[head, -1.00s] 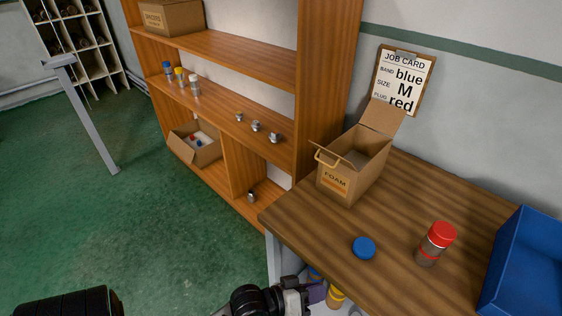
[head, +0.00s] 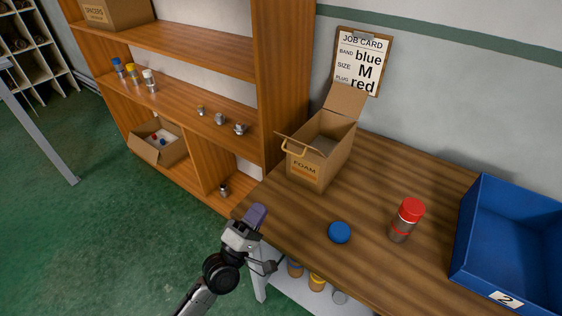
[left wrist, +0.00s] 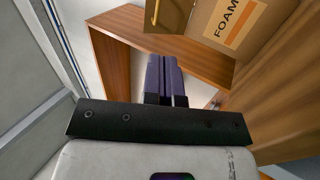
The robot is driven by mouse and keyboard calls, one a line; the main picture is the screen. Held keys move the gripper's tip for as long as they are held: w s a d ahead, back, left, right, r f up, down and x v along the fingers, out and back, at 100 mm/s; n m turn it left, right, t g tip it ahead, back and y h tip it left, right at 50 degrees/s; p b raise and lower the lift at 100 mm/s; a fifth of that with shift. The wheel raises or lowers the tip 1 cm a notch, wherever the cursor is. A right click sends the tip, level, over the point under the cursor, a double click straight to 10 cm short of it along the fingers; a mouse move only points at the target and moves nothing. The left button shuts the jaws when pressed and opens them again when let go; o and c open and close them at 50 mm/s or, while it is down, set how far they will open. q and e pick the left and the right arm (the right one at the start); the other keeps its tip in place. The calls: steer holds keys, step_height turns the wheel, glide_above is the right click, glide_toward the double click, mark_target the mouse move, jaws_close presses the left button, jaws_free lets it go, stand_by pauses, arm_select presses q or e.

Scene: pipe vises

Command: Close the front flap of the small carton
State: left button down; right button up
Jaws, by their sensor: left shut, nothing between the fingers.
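The small carton (head: 307,172), labelled FOAM, stands on the wooden table's back left with its top open. Its back flap (head: 346,99) stands up against the job card. Its front flap (head: 291,139) sticks outward at the near left edge, with a yellow handle (head: 294,151) on it. My left gripper (head: 257,212) is shut and empty, beside the table's left corner, lower than the carton and apart from it. In the left wrist view the purple fingers (left wrist: 163,78) are together, with the carton (left wrist: 228,28) beyond them. My right gripper is out of view.
On the table (head: 275,205) are a blue cap (head: 339,232), a red-capped jar (head: 406,220) and a blue bin (head: 464,228) marked 2. A wooden shelf unit (head: 283,75) stands behind the table's left end. A job card (head: 362,62) hangs on the wall.

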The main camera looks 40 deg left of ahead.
arm_select(q)
steer(key=x, duration=1.3)
steer(key=shift+w+a+r+y, duration=0.2)
steer(key=shift+a+r+y, duration=0.1)
steer(key=shift+r, duration=0.15)
